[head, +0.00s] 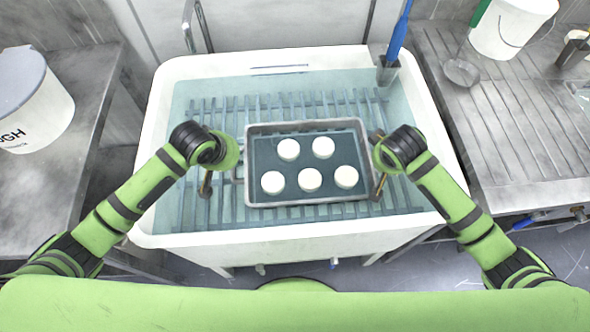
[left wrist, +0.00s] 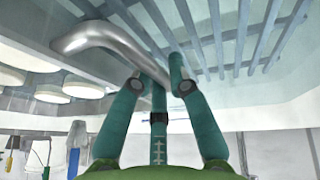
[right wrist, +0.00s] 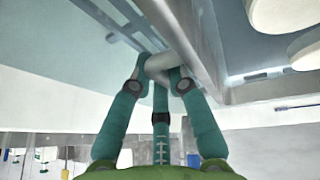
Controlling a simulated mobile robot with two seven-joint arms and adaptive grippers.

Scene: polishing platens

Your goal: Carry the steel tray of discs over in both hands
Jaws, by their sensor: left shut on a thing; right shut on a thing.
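The steel tray (head: 306,203) is a shallow rectangle with a dark blue-green floor, roughly level over the slatted rack. Several round white discs (head: 310,179) stand apart on its floor. In the left wrist view, my left gripper (left wrist: 160,82) is shut on the tray's bent steel handle (left wrist: 105,36). In the right wrist view, my right gripper (right wrist: 160,70) is shut on the opposite handle, beside the tray wall. In the head view, my wrists partly hide both grips at the tray's left and right ends. I cannot tell whether the tray touches the rack.
A white tank (head: 300,240) of clear water surrounds the slatted rack (head: 215,212). A blue-handled tool (head: 398,40) stands at its back right corner. A white bucket (head: 510,28) and ladle (head: 461,71) are on the right drainboard. A lidded white tub (head: 35,115) stands on the left counter.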

